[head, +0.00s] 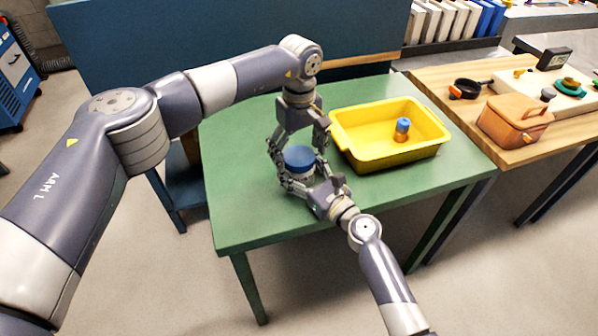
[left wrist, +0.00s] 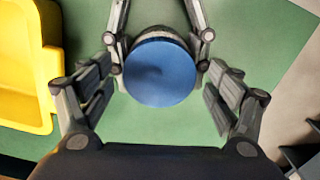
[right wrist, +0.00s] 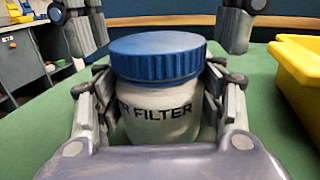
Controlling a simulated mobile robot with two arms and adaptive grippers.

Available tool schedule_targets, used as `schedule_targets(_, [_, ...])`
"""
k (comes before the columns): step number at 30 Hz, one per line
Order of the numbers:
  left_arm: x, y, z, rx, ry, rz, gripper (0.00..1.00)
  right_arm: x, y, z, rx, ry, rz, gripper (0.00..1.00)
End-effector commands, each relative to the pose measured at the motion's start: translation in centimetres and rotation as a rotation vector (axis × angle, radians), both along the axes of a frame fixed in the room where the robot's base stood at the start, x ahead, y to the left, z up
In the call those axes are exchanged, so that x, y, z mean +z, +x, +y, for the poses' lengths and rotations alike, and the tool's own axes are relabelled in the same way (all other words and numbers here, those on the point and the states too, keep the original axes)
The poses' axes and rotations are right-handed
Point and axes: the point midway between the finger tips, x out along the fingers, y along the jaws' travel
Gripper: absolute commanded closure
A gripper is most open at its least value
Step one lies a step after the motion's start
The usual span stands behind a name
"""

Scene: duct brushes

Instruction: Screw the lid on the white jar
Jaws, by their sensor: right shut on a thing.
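The white jar (right wrist: 160,112) stands upright on the green table, with dark lettering ending in "FILTER" on its side. A blue ribbed lid (right wrist: 157,57) sits on its mouth; it also shows from above in the left wrist view (left wrist: 160,72) and in the head view (head: 299,157). My right gripper (right wrist: 160,118) is shut on the jar's body, one finger on each side. My left gripper (left wrist: 157,92) is open above the lid, its fingers apart on both sides and not touching it. I cannot tell whether the lid is threaded tight.
A yellow bin (head: 375,150) stands to the right of the jar, holding a small blue-and-orange object (head: 402,128). The green table's front left (head: 235,215) is clear.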

Motion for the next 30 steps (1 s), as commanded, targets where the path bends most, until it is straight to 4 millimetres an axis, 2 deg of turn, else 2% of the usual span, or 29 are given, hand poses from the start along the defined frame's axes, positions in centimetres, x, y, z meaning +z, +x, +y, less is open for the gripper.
schedule_targets(9, [0.1, 0.0, 0.0, 0.002, 0.0, -0.001, 0.14, -0.1, 0.0, 0.0, 0.0, -0.001, 0.002, 1.0])
schedule_targets(13, [1.0, 0.1, 0.0, 0.002, -0.001, -0.003, 0.14, -0.1, 0.0, 0.0, 0.0, -0.001, 0.002, 1.0])
schedule_targets(17, [3.3, 0.1, 0.0, 0.002, -0.001, -0.004, 0.14, -0.1, 0.0, 0.0, 0.0, -0.001, 0.002, 1.0])
schedule_targets(24, [8.4, 0.1, -0.1, 0.002, -0.002, -0.005, 0.14, -0.2, 0.0, 0.0, 0.0, -0.002, 0.002, 1.0])
schedule_targets(30, [11.2, 0.0, -0.1, 0.002, 0.0, -0.001, 0.14, -0.2, 0.0, 0.0, 0.0, -0.002, 0.002, 1.0])
